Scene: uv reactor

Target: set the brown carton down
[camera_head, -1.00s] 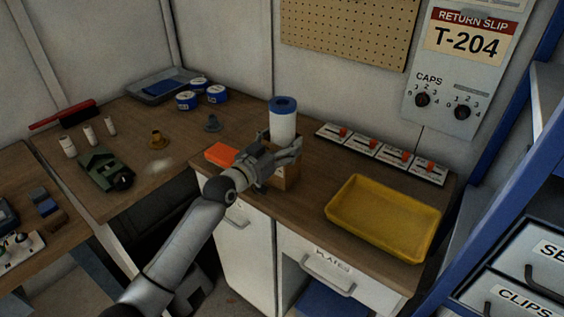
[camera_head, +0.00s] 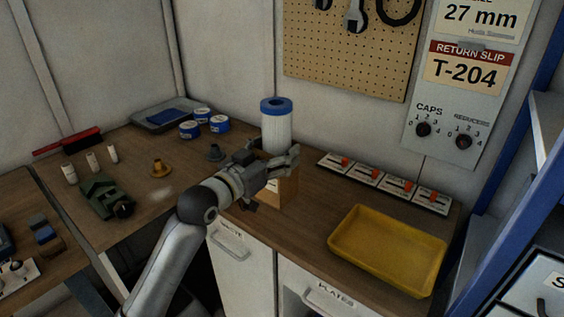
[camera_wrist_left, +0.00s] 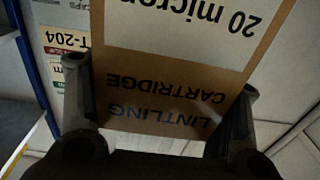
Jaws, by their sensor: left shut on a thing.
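The brown carton (camera_head: 287,190) is upright in my left gripper (camera_head: 272,177), over the front part of the wooden bench top. I cannot tell whether its base touches the wood. In the left wrist view the carton (camera_wrist_left: 180,75) fills the space between the two fingers (camera_wrist_left: 165,90), its printed label upside down. The left gripper is shut on it and hides part of its near side in the head view. My right gripper is not in view.
A white cylinder with a blue cap (camera_head: 277,130) stands just behind the carton. A yellow tray (camera_head: 388,282) lies to the right, and a row of switch plates (camera_head: 384,181) runs along the wall. Blue-and-white tins (camera_head: 190,130) and a grey tray (camera_head: 165,116) sit at the back left.

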